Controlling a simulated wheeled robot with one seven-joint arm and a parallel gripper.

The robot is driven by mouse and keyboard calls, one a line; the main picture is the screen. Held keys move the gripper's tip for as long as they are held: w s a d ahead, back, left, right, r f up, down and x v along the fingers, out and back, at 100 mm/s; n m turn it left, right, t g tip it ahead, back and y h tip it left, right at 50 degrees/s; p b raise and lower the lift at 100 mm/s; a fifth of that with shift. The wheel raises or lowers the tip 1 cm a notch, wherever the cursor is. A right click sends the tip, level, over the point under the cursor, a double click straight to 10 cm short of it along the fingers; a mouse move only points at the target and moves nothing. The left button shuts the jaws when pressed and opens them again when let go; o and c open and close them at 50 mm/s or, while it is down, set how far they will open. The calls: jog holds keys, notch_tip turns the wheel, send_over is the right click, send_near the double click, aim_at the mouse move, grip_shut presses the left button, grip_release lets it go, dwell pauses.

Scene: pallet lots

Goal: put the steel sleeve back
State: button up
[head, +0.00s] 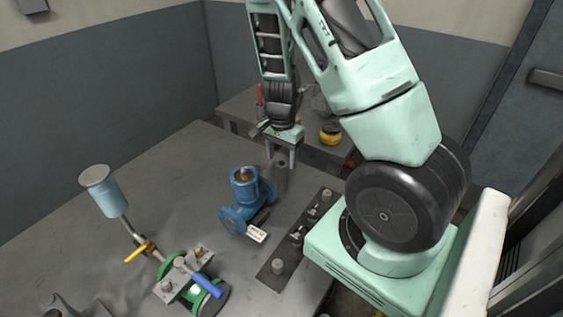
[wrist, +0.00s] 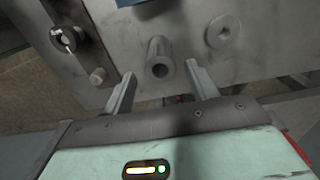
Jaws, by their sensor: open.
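The steel sleeve (head: 282,178) is a grey hollow cylinder standing upright on the table, near its far right edge. My gripper (head: 282,158) is above it, pointing down, with its fingers apart. In the wrist view the sleeve (wrist: 158,60) shows its round open end between the two fingertips of my gripper (wrist: 161,72). A gap shows on each side, and I see no contact. How far the fingers reach down along the sleeve is hard to tell.
A blue flanged valve body (head: 238,205) with a white tag stands left of the sleeve. A dark strip (head: 272,285) with several fittings lies along the right edge. A green-wheeled assembly (head: 185,290) and blue cup (head: 108,195) are front left. A yellow-black item (head: 330,134) sits behind.

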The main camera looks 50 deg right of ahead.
notch_tip(320, 180, up, 9)
jog(key=p, duration=0.1)
jog(key=s+a+r+n+y, duration=0.1)
jog(key=s+a+r+n, duration=0.15)
jog(key=a+n, duration=0.6)
jog(key=s+a+r+n+y, duration=0.1)
jog(key=a+r+n, duration=0.2)
jog(key=a, duration=1.1)
jog(key=s+a+r+n+h, duration=0.1)
jog(key=s+a+r+n, duration=0.3)
jog(key=s+a+n, duration=0.6)
jog(key=s+n, duration=0.2)
jog(key=s, duration=0.1)
jog(key=shift+s+a+r+n, duration=0.2)
jog(key=shift+a+n, duration=0.15)
jog(key=shift+a, duration=0.05)
notch_tip(320, 180, down, 3)
jog(key=b, duration=0.3)
